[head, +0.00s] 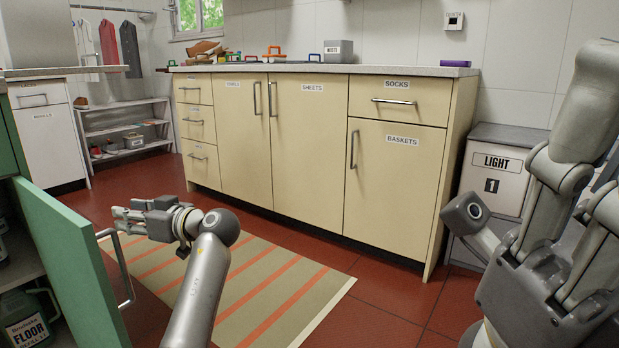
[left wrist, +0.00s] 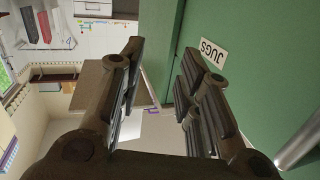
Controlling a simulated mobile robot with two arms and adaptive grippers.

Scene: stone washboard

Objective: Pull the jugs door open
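The green jugs door (head: 75,265) stands open at the left of the head view. It carries a vertical metal bar handle (head: 121,268). In the left wrist view the door (left wrist: 250,95) fills the right side, with its JUGS label (left wrist: 212,52) and part of the handle (left wrist: 300,146) at the lower right. My left gripper (head: 118,216) is beside the door, near the handle's upper end. Its fingers (left wrist: 160,75) are apart, with nothing visibly held between them.
A jug labelled FLOOR (head: 28,318) stands inside the green cabinet. A striped rug (head: 265,295) lies on the red tiled floor (head: 385,305). Cream cabinets (head: 310,150) line the back, with a bin labelled LIGHT (head: 495,172) at their right. The floor around the rug is clear.

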